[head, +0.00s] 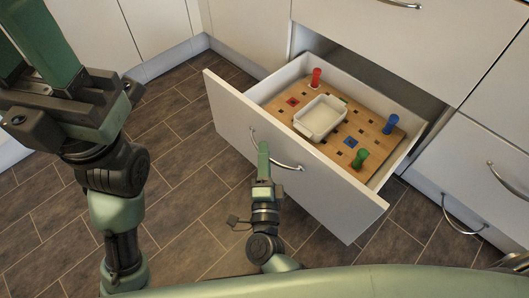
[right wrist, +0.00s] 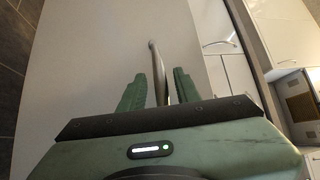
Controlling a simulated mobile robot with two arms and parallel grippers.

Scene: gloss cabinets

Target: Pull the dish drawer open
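The dish drawer (head: 285,160) is a white drawer pulled well out of the cabinet. Inside it a white dish (head: 320,117) sits on a wooden peg board (head: 362,122). A curved metal handle (head: 290,166) is on the drawer front. In the right wrist view, the handle bar (right wrist: 158,68) passes between the two green fingers of my right gripper (right wrist: 157,88). They stand apart, with gaps beside the bar. My left arm is at the left; its fingertips do not show.
A red peg (head: 316,77), a blue peg (head: 390,124) and a green peg (head: 360,158) stand on the board. Other closed cabinet fronts (head: 420,40) surround the drawer. The tiled floor (head: 185,140) left of the drawer is clear.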

